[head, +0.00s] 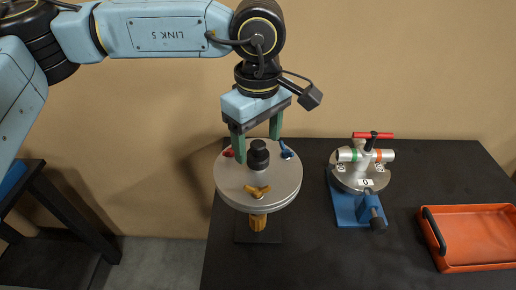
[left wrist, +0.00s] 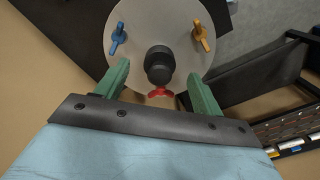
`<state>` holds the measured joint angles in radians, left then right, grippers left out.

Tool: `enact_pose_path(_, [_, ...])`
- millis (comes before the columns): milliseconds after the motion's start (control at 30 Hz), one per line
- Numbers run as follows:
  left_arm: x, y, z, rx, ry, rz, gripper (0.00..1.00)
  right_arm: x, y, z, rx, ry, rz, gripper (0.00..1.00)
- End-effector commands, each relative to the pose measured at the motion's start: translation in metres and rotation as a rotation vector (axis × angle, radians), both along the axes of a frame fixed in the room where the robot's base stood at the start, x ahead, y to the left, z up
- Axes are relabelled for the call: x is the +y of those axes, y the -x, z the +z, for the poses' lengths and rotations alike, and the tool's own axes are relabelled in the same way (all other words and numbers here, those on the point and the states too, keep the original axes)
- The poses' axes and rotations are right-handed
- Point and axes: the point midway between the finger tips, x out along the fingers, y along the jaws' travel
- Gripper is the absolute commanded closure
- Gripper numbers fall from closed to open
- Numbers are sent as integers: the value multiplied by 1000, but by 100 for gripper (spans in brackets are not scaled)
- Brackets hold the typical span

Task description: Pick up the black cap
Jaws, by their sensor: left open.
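The black cap (head: 258,149) sits upright at the middle of a round silver disc (head: 229,187). The cap also shows in the left wrist view (left wrist: 159,62). My left gripper (head: 256,149) is open above the disc with its green fingers pointing down. In the left wrist view its fingertips (left wrist: 157,74) are spread to either side of the cap, apart from it. In the head view the fingers appear behind or around the cap; the exact height gap is hard to tell. My right gripper is not in view.
Around the cap on the disc are a yellow wing handle (head: 257,191), a blue one (head: 286,150) and a red one (left wrist: 160,92). The disc stands on an orange post (head: 257,222). A blue-based fixture (head: 345,208) and an orange tray (head: 480,238) stand to the right.

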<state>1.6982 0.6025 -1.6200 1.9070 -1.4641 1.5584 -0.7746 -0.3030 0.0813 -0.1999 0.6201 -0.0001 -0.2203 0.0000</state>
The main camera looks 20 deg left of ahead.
Motion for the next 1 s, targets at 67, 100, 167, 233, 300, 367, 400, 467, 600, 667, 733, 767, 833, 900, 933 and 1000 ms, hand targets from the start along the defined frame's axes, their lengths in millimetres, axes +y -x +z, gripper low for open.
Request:
enact_pose_path(67, [0,1,-11,3,-1,0,32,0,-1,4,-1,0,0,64])
enact_pose_path(100, [0,1,-16,3,-1,0,32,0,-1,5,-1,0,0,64])
enact_pose_path(167, [0,0,-22,0,0,0,32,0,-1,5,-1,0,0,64])
enact_pose_path(233, [0,0,-26,0,0,1,32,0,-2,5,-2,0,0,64])
enact_pose_path(300, [0,0,-27,0,0,1,32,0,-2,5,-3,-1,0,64])
enact_pose_path(367, [0,0,-27,0,0,1,32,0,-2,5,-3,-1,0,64])
enact_pose_path(400, [0,0,-27,0,0,1,32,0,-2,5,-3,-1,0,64])
enact_pose_path(467, [0,0,-27,0,0,1,35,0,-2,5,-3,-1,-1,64])
enact_pose_path(600, [0,0,-26,0,0,1,53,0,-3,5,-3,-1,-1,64])
enact_pose_path(667, [0,0,-26,0,0,1,61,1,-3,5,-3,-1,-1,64])
enact_pose_path(733, [0,0,-26,0,0,1,70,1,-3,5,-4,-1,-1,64])
enact_pose_path(767, [0,0,-26,0,0,1,74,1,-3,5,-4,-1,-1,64])
enact_pose_path(833, [0,0,-26,-1,0,1,80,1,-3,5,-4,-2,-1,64])
enact_pose_path(900, [0,0,-26,-1,0,1,81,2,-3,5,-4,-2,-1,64])
enact_pose_path(933, [0,0,-26,-1,0,1,81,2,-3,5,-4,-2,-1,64])
enact_pose_path(1000, [0,0,-26,-1,0,1,81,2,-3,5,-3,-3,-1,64])
